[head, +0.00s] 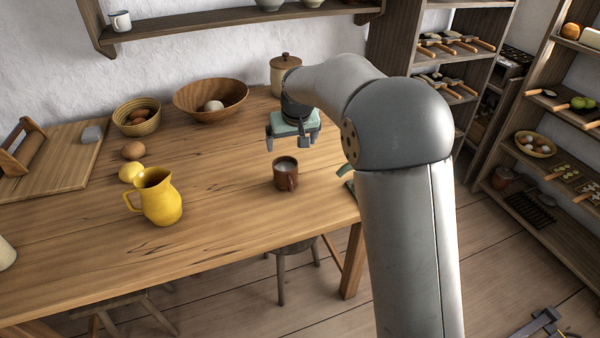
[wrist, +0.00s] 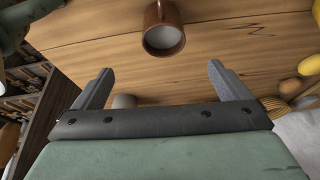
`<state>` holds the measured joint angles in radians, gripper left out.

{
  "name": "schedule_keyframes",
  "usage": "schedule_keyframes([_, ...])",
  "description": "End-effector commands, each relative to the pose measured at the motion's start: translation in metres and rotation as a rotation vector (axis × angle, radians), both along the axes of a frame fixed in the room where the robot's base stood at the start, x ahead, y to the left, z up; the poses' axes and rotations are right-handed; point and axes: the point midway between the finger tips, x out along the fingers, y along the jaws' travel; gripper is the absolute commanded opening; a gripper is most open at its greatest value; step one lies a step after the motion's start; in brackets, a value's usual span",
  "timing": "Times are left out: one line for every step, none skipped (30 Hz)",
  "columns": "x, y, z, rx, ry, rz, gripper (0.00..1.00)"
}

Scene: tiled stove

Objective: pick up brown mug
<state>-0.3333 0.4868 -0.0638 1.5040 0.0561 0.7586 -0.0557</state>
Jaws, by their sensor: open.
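The brown mug (head: 286,178) stands upright on the wooden table, near the front right part, with something whitish inside it. It also shows at the top of the wrist view (wrist: 163,30), with its handle at the upper edge. My gripper (head: 291,143) is above the table, behind and a little above the mug in the head view. In the wrist view my gripper (wrist: 158,80) has its two fingers spread wide with nothing between them. The mug lies beyond the fingertips and apart from them.
A yellow pitcher (head: 160,198) stands left of the mug, with a lemon (head: 131,172) near it. A wicker basket (head: 137,117), a wooden bowl (head: 211,97) and a lidded jar (head: 284,75) stand at the back. The table around the mug is mostly clear.

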Motion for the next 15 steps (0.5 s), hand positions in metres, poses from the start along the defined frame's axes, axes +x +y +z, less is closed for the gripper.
schedule_keyframes([0.002,0.001,-0.007,-0.001,0.002,0.001,0.96])
schedule_keyframes([0.004,0.002,-0.011,-0.002,0.004,0.001,0.96])
schedule_keyframes([0.006,0.002,-0.018,-0.002,0.005,0.001,0.96])
schedule_keyframes([0.009,0.003,-0.024,-0.002,0.005,0.001,0.96])
schedule_keyframes([0.011,0.004,-0.031,-0.002,0.006,0.000,0.96])
schedule_keyframes([0.014,0.005,-0.039,-0.002,0.006,0.000,0.96])
schedule_keyframes([0.016,0.005,-0.045,-0.002,0.005,0.000,0.96])
schedule_keyframes([0.019,0.006,-0.051,-0.002,0.005,0.000,0.96])
schedule_keyframes([0.022,0.007,-0.059,-0.002,0.005,0.000,0.96])
schedule_keyframes([0.025,0.008,-0.065,-0.001,0.004,0.000,0.96])
schedule_keyframes([0.027,0.008,-0.071,-0.002,0.005,0.000,0.96])
schedule_keyframes([0.030,0.009,-0.078,-0.002,0.004,0.000,0.96])
schedule_keyframes([0.032,0.010,-0.084,-0.002,0.004,0.000,0.96])
schedule_keyframes([0.034,0.010,-0.088,-0.002,0.004,0.000,0.96])
schedule_keyframes([0.036,0.011,-0.094,-0.002,0.004,0.000,0.96])
